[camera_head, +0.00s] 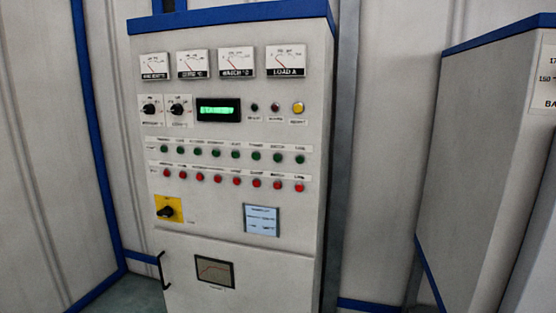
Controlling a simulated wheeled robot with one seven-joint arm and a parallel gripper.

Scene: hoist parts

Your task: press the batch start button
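A tall pale grey control cabinet (230,185) with a blue top edge stands in the middle of the head view. Its panel has a row of green buttons (216,153) above a row of red buttons (217,180). A yellow round button (298,108) sits at the upper right, beside a dark red one (275,107) and a dark one (254,107). The labels are too small to read, so I cannot tell which button is the batch start. My gripper is not in view.
Dial meters (233,63) line the panel top, with knobs and a green display (217,110) below. A yellow rotary switch (168,209) sits at lower left, above a door handle (162,271). Another grey cabinet (490,150) stands at right, with a gap between the cabinets.

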